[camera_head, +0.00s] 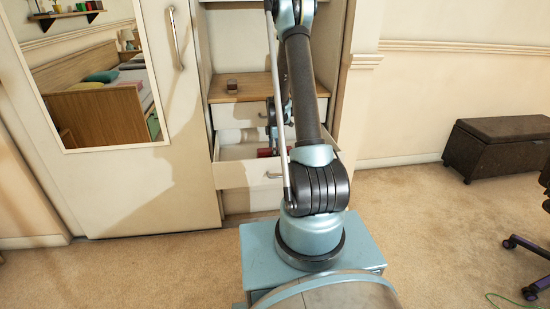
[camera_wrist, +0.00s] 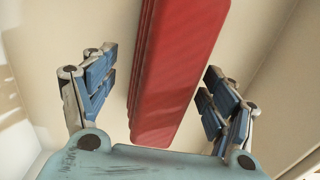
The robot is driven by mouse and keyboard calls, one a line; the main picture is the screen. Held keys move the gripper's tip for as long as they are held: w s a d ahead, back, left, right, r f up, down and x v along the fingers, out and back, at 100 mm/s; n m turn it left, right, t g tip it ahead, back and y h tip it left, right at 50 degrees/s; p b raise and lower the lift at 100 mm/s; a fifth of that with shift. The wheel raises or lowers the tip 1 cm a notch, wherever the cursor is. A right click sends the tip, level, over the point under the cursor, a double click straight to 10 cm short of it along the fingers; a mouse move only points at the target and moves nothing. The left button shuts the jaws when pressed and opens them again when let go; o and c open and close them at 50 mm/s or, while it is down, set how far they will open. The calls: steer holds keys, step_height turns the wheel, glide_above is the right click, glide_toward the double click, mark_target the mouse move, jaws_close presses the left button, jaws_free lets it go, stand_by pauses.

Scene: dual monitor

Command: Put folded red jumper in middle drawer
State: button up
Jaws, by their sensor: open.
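The folded red jumper (camera_wrist: 178,65) lies on the cream floor of the open drawer, as a long block between my gripper's fingers in the wrist view. A small part of the jumper (camera_head: 265,153) shows in the head view; my arm hides much of it. The open middle drawer (camera_head: 236,176) is pulled out below a shut one. My gripper (camera_wrist: 158,88) is open, with blue-padded fingers on both sides of the jumper and visible gaps between. In the head view my arm reaches into the cabinet and largely hides the gripper.
A shut upper drawer (camera_head: 240,114) sits under a wooden shelf (camera_head: 244,89) with a small brown box (camera_head: 232,86). A mirrored door (camera_head: 160,190) stands left. A dark ottoman (camera_head: 497,145) stands right, with clear carpet between.

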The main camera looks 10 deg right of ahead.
step_height(320, 180, up, 8)
steer(key=shift+r, duration=0.1)
steer(key=shift+s+r, duration=0.1)
steer(key=shift+r, duration=0.3)
steer(key=s+r+m+t, duration=0.1)
steer(key=s+r+m, duration=0.7)
steer(key=s+r, duration=1)
steer(key=s+f+m, duration=0.3)
steer(key=s+m, duration=0.2)
steer(key=s, duration=0.7)
steer(key=s+f+m+t, duration=0.1)
steer(key=s+f+m, duration=0.2)
steer(key=s, duration=1)
steer(key=shift+f+m, duration=0.15)
steer(key=shift+m, duration=0.75)
